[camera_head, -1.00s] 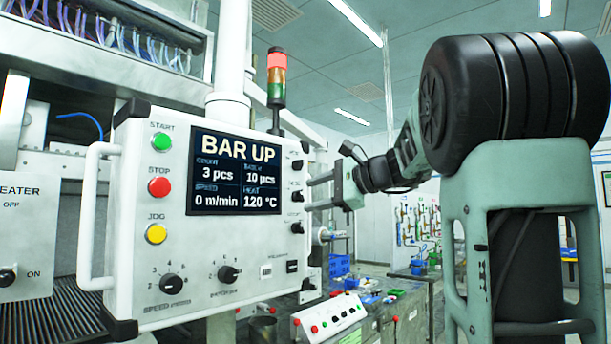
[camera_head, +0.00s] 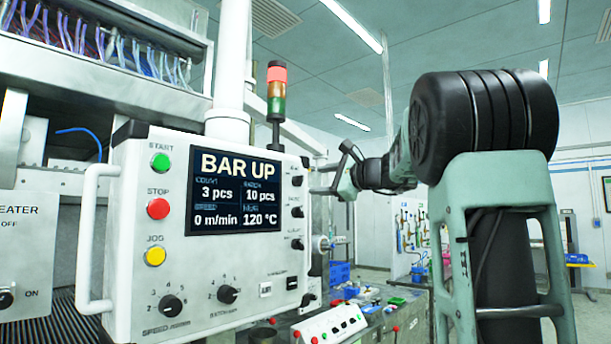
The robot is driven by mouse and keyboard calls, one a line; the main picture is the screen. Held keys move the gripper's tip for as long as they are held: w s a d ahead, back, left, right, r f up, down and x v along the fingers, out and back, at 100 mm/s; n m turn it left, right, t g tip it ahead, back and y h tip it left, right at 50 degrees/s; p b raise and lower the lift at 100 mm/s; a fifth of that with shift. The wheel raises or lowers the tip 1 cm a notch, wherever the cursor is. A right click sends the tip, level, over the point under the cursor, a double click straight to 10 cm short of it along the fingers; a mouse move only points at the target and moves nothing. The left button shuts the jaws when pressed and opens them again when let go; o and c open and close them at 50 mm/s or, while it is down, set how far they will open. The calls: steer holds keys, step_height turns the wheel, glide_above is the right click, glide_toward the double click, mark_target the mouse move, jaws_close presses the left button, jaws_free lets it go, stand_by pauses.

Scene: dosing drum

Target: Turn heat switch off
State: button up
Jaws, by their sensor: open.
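A white control panel (camera_head: 140,290) fills the middle left; its screen (camera_head: 234,192) reads BAR UP and 120 °C. A column of black switches (camera_head: 297,212) runs down its right side; their labels are too small to read surely. At the left edge, a partly cut-off heater plate (camera_head: 22,240) is marked OFF above and ON below. Its black switch (camera_head: 6,298) sits beside ON. My gripper (camera_head: 314,178) is open and empty, just right of the panel's upper switches. Its fingers point left; whether they touch the panel, I cannot tell.
Start, stop and jog buttons (camera_head: 158,208) and two black dials (camera_head: 228,294) are on the panel front. A white handle (camera_head: 88,235) juts from its left side. A signal tower (camera_head: 277,92) rises behind. A small button box (camera_head: 330,326) stands low right.

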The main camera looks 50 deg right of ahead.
mark_target(299, 181)
steer(key=w+p, duration=0.2)
steer(key=w, duration=0.4)
steer(key=shift+c, duration=0.2)
steer(key=c, duration=0.9)
